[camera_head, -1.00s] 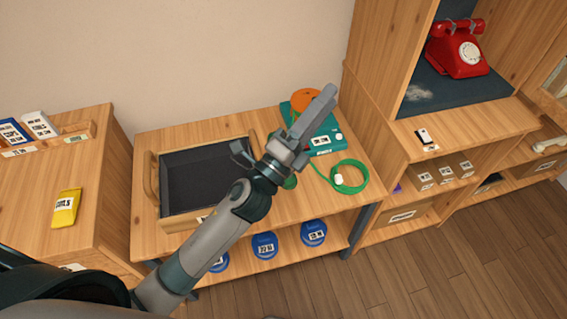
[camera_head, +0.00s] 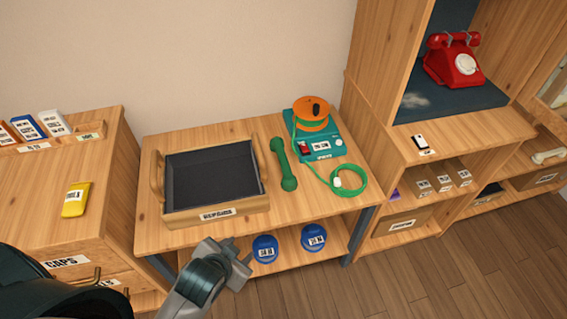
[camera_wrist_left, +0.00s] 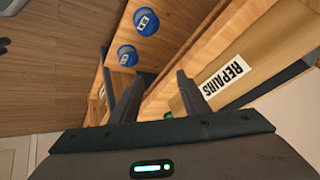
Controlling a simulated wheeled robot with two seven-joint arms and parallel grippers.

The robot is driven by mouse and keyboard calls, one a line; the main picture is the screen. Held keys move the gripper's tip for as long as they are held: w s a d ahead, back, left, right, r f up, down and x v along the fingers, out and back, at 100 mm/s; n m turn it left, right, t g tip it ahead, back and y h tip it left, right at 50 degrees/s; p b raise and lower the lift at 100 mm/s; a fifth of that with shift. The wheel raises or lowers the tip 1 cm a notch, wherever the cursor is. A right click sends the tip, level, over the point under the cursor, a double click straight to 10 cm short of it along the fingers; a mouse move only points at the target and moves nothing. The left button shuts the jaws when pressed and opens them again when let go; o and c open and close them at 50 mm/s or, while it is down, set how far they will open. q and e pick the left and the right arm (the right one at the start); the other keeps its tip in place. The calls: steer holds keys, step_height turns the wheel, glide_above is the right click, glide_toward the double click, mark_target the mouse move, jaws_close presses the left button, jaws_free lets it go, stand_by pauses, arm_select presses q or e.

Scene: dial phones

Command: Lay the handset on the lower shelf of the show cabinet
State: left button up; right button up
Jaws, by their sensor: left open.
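A green handset (camera_head: 283,165) lies on the wooden table, between the dark-lined tray and a teal device. My left gripper (camera_head: 238,257) is open and empty, in front of the table edge and apart from the handset. Its two fingers (camera_wrist_left: 155,92) also show in the left wrist view, with the tray's REPAIRS label (camera_wrist_left: 224,74) beyond them. A tall wooden cabinet (camera_head: 385,75) stands at the right with a red dial phone (camera_head: 456,60) on its dark-lined upper shelf. Small boxes fill its lower compartments. A pale handset (camera_head: 548,156) lies on a shelf farther right.
The tray (camera_head: 218,213) takes up the table's left part. The teal device (camera_head: 318,140) carries an orange reel, and a green cable coil (camera_head: 350,180) lies beside it. Blue round tins (camera_head: 265,249) stand on the shelf beneath. A cabinet with a yellow packet (camera_head: 75,200) is at left.

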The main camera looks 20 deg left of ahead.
arm_select(q)
steer(key=s+d+f, duration=0.1)
steer(key=s+f, duration=0.2)
steer(key=f, duration=0.8)
steer(key=s+d+f+n+g+h, duration=0.1)
steer(key=s+f, duration=0.2)
steer(key=f, duration=0.9)
steer(key=s+d+f+h, duration=0.1)
steer(key=s+d+f, duration=0.1)
steer(key=f, duration=1)
steer(key=shift+s+f+n+g, duration=0.2)
steer(key=shift+s+n+g, duration=0.2)
steer(key=shift+s, duration=0.3)
steer(key=shift+d, duration=0.1)
steer(key=shift+c, duration=0.7)
steer(key=shift+c, duration=0.7)
steer(key=shift+w, duration=0.1)
